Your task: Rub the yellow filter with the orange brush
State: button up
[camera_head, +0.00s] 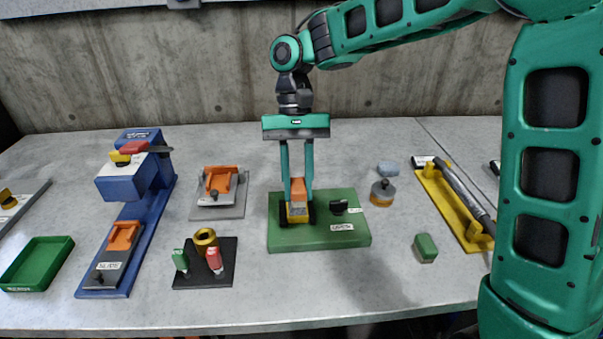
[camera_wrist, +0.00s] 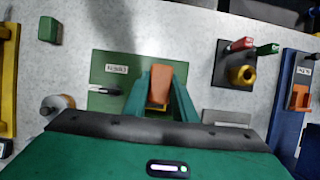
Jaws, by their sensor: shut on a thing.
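My gripper (camera_head: 298,186) points down over the green board (camera_head: 345,236) and is shut on the orange brush (camera_head: 300,190). The brush also shows between my fingers in the wrist view (camera_wrist: 159,86). The yellow filter (camera_head: 298,214) sits on the left part of the green board, between dark holders. The brush is directly above the filter in the head view and appears to meet its top; I cannot tell whether they touch.
On the same board stands a small black part (camera_head: 339,206). To the left are a black stand with coloured pieces (camera_head: 205,278), a grey plate with an orange part (camera_head: 217,212), and a blue machine (camera_head: 150,230). A yellow rack (camera_head: 445,205) and green block (camera_head: 425,247) lie right.

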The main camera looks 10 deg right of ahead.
jog(key=shift+r, duration=1.3)
